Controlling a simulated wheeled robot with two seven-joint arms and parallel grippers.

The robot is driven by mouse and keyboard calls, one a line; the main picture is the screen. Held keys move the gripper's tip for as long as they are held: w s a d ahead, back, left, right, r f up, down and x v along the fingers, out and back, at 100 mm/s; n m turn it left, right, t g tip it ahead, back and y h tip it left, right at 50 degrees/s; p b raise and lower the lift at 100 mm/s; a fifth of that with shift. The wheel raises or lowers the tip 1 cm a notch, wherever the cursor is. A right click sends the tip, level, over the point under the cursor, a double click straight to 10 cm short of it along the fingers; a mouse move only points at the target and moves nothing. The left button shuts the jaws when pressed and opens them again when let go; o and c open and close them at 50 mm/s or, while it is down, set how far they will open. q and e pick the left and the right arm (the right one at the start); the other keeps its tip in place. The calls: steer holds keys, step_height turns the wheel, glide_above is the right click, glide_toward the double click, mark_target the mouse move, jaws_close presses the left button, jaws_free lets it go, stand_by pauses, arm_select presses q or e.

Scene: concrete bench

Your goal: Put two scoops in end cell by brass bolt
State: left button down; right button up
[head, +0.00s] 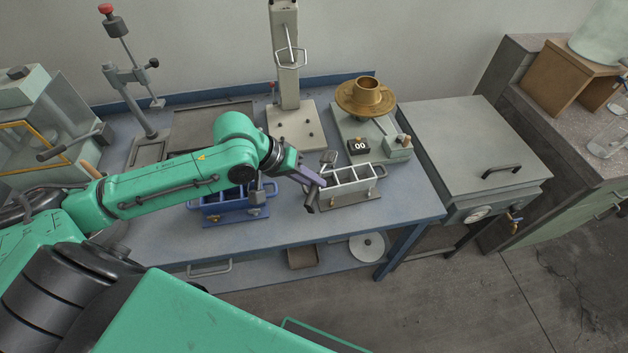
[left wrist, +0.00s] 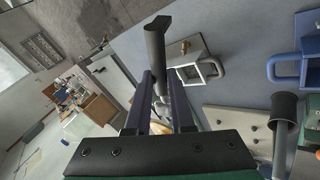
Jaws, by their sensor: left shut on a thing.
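My left gripper (head: 314,181) is shut on a grey scoop with a dark round handle (left wrist: 155,55). In the head view the scoop's metal end (head: 328,157) shows at the back left of the grey mould, seemingly above it; its contents cannot be made out. The grey mould (head: 350,188) has a row of open cells and a handle at its end. In the left wrist view the mould (left wrist: 207,68) is partly hidden by the scoop and fingers, and a brass bolt (left wrist: 184,47) shows at one end. My right gripper is not in view.
A blue mould (head: 228,207) stands to the left, with a grey tool (head: 257,190) by it. Behind the grey mould is a scale (head: 359,146) reading 00, with a brass pan (head: 366,95). A tall press stand (head: 288,60) rises behind. The bench front right is clear.

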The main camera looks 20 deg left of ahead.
arm_select(q)
steer(key=f+h+b, duration=0.1)
steer(key=h+b, duration=0.1)
steer(key=h, duration=0.1)
steer(key=a+f+n+t+h+b, duration=0.1)
steer(key=f+h+b, duration=0.1)
steer(key=h, duration=0.1)
steer(key=a+f+n+t+h+b, duration=0.1)
steer(key=f+h+b, duration=0.1)
steer(key=h, duration=0.1)
steer(key=shift+w+f, duration=0.25)
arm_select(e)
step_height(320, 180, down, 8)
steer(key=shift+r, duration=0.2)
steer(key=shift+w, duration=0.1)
